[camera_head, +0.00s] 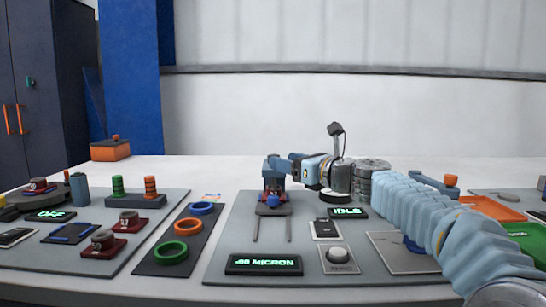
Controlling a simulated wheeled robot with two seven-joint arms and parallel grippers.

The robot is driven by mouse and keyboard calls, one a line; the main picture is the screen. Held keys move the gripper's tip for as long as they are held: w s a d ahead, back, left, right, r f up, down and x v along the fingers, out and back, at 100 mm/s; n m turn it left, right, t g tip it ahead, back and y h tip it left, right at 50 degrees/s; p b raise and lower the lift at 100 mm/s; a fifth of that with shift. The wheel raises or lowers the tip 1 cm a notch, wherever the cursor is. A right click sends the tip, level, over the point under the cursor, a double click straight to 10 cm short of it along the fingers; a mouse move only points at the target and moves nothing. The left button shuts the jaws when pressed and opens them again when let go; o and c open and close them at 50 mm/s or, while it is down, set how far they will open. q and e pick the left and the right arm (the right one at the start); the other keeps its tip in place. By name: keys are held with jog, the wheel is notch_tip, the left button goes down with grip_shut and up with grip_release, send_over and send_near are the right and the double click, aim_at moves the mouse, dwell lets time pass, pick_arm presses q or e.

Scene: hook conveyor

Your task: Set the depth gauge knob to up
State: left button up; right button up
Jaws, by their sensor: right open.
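My right arm reaches in from the right, and its blue gripper (273,183) points down at the centre of the console. The gripper is open, over a small dark red and blue part (272,199) at the head of a two-rail grey fixture (272,212). The fingers partly hide this part, and I cannot tell whether they touch it. Which control is the depth gauge knob is not clear. My left gripper is out of view.
An IDLE display (348,212) and a small dark switch plate (325,228) lie near my forearm. Green and blue rings (170,252) lie on a dark strip to the left. Red knobs (104,242) stand farther left. Orange and green trays (494,208) lie right.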

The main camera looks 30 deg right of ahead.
aim_at(274, 155)
jog(key=x, duration=0.5)
jog(key=shift+w+p, duration=0.1)
jog(key=shift+p, duration=0.25)
grip_shut()
